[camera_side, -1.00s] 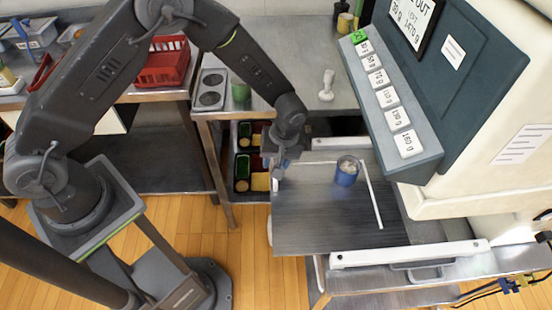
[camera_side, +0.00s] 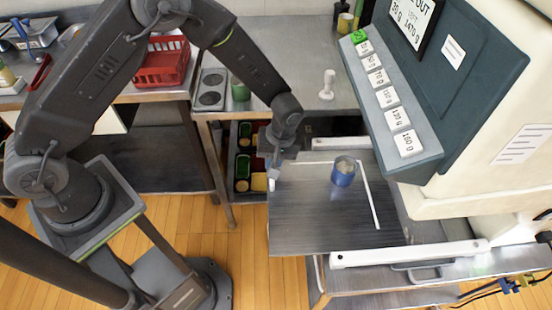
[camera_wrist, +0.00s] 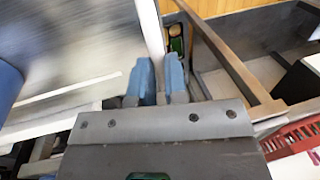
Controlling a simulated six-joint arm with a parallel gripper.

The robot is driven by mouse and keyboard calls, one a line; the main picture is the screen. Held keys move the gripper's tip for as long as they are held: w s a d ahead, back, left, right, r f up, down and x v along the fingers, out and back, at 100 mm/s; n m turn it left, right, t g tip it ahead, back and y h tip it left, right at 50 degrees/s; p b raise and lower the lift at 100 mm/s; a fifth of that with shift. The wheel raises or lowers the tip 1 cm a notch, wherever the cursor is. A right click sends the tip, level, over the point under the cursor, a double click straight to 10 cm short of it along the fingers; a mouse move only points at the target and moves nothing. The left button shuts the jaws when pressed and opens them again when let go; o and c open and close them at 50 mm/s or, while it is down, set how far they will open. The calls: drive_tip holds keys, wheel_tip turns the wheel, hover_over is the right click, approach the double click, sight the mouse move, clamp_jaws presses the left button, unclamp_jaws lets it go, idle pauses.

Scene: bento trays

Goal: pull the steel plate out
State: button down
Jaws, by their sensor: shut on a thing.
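The steel plate (camera_side: 315,215) lies flat at the machine's front, between white rails, and sticks out to the left of it. A blue cup (camera_side: 345,173) with pale contents stands upright on the plate, beside a white strip. My gripper (camera_side: 273,172) is at the plate's left edge, near its far corner. In the wrist view, the blue fingers of my gripper (camera_wrist: 160,80) are close together on the plate's pale edge. The plate (camera_wrist: 85,45) shows on the left there, with part of the blue cup (camera_wrist: 8,85). The exact contact is partly hidden.
The machine (camera_side: 460,110) with a row of weight buttons stands on the right. White rails (camera_side: 400,254) flank the plate. Bento trays (camera_side: 250,160) sit low behind my gripper. Floor is open at left.

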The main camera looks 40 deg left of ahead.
drive_tip(key=s+a, duration=0.8)
drive_tip(key=shift+a, duration=0.15)
drive_tip(key=c, duration=1.1)
unclamp_jaws()
drive_tip(key=shift+c, duration=0.2)
wheel_tip(320, 180, up, 14)
drive_tip(key=w+d, duration=0.1)
drive_tip(key=d, duration=0.1)
drive_tip(key=shift+w+f, duration=0.2)
drive_tip(key=shift+w, duration=0.2)
